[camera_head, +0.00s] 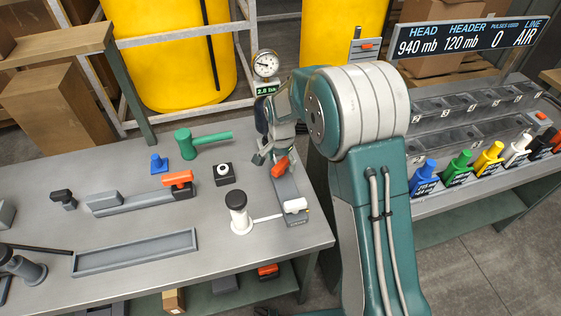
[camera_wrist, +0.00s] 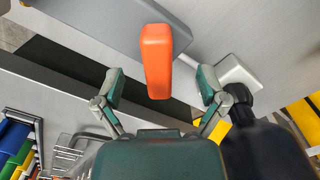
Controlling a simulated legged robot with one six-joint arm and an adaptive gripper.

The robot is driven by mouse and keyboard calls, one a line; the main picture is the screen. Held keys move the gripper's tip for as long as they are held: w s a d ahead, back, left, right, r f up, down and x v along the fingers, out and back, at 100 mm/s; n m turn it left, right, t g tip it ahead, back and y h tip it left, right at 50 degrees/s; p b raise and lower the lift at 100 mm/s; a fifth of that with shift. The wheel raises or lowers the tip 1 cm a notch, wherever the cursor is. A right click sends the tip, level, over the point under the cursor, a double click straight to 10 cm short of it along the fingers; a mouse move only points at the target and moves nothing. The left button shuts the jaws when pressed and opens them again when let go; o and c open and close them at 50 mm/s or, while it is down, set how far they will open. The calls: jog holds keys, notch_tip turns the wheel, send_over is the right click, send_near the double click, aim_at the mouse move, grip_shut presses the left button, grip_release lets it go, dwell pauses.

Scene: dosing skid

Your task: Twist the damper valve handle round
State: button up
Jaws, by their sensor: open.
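An orange handle (camera_head: 280,167) stands up from a long grey valve body (camera_head: 287,190) near the right edge of the bench. In the wrist view the orange handle (camera_wrist: 157,60) shows large, between and beyond my fingertips, with the grey body (camera_wrist: 100,20) behind it. My gripper (camera_head: 268,158) is at the handle's upper left side in the head view. In the wrist view my gripper (camera_wrist: 160,85) has its two fingers spread wide, one on each side of the handle, with visible gaps. I cannot see any contact.
A second orange handle (camera_head: 178,178) sits on another grey block to the left. A green mallet-like tool (camera_head: 203,141), a black block with a white button (camera_head: 223,173) and a white-based black knob (camera_head: 239,213) stand nearby. A pressure gauge (camera_head: 265,64) rises behind my gripper.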

jog(key=shift+r, duration=2.8)
jog(key=shift+c, duration=0.3)
jog(key=shift+r, duration=0.2)
jog(key=shift+c, duration=1.3)
notch_tip(320, 180, up, 2)
jog(key=shift+r, duration=0.15)
jog(key=shift+f, duration=4.8)
